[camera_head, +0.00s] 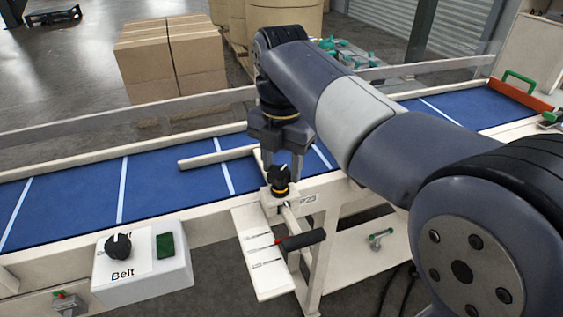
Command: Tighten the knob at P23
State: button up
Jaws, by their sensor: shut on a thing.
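The knob at P23 (280,187) is black with a yellow ring and stands upright on a cream block on the belt's front rail. The P23 label (308,199) is just right of it. My gripper (281,170) points down from above, its fingers at the top of the knob, one on each side. It is shut on the knob. The fingertips partly cover the knob's top, so its exact turn is hard to read.
A cream scale plate (254,254) with a black handle (303,240) hangs below the knob. The Belt control box (142,270) stands front left. A cream guide bar (217,158) crosses the blue belt (70,205). Stacked cartons (168,60) stand behind.

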jog(key=shift+c, duration=0.9)
